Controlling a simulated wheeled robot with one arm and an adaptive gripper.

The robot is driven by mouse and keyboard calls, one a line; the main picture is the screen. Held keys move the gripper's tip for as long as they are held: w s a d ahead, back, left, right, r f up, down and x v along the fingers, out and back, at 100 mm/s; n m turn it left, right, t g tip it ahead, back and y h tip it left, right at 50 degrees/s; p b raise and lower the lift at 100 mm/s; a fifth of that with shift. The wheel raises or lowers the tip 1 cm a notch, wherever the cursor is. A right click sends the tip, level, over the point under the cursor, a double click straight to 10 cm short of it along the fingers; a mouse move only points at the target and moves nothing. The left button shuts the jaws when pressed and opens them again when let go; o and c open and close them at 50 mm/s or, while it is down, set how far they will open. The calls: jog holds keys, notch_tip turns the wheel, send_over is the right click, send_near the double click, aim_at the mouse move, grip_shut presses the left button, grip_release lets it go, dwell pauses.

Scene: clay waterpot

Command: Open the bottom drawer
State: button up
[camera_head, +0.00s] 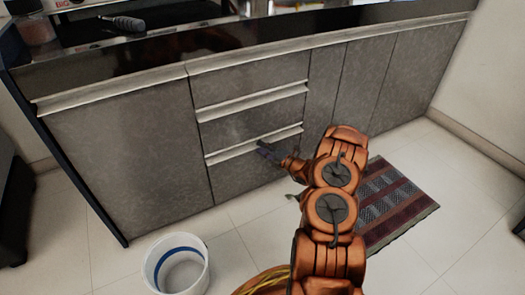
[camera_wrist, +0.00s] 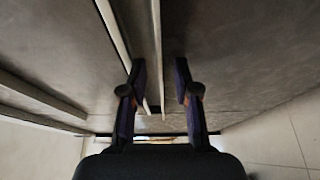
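The bottom drawer (camera_head: 236,174) is the lowest of three grey drawer fronts in the middle of the cabinet in the head view. It looks shut. Its pale handle rail (camera_head: 228,153) runs along its top edge. My gripper (camera_head: 263,147) is at the right part of this rail. In the wrist view my gripper (camera_wrist: 159,68) is open, its two dark fingers apart.
A white bucket (camera_head: 159,262) with a blue stripe stands on the tiled floor at lower left. A striped rug (camera_head: 398,203) lies at right. The middle drawer (camera_head: 245,124) is directly above.

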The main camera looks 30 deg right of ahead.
grip_shut()
dwell(0.3)
dwell(0.5)
